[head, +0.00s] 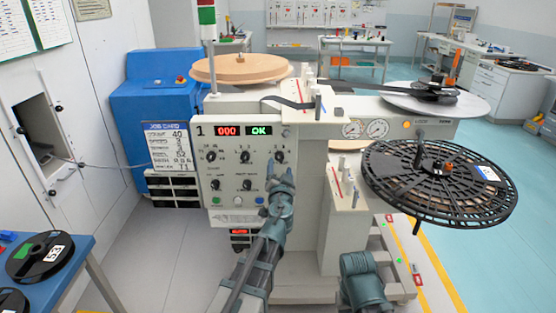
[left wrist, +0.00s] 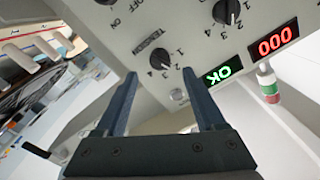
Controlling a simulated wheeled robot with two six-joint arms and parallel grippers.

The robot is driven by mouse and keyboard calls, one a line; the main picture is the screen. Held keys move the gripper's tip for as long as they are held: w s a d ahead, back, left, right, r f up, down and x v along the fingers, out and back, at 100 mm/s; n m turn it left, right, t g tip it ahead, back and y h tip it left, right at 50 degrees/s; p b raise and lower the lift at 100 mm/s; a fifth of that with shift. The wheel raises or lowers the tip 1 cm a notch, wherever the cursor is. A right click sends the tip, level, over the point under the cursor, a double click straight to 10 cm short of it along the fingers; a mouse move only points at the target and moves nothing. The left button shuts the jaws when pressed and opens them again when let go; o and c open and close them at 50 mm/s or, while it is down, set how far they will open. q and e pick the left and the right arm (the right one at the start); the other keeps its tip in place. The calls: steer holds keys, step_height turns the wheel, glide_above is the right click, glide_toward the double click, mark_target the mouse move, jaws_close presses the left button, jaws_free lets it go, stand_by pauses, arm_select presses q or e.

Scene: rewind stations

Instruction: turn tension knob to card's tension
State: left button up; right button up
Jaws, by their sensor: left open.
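The tension knob (left wrist: 160,58) is a black dial with a white pointer in the left wrist view, with numbers around it. Its pointer seems to lie near 2 or 3; I cannot tell exactly. In the head view it is the top right knob (head: 279,157) of the cream panel (head: 231,203). My left gripper (head: 281,172) is open just below that knob. In the left wrist view its fingers (left wrist: 160,75) stand apart with the knob between and beyond their tips; contact is not clear. The job card (head: 168,147) hangs left of the panel, its tension line too small to read surely.
Other knobs (head: 245,157) sit close beside it. A red display (head: 228,131) reads 000 and a green one (head: 260,131) reads OK. A black spoked reel (head: 437,182) juts out at right. A blue table (head: 75,268) with reels stands at lower left.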

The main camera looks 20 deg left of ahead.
mark_target(280, 159)
arm_select(q)
steer(key=x, duration=0.5)
steer(key=shift+w, duration=0.1)
jaws_close()
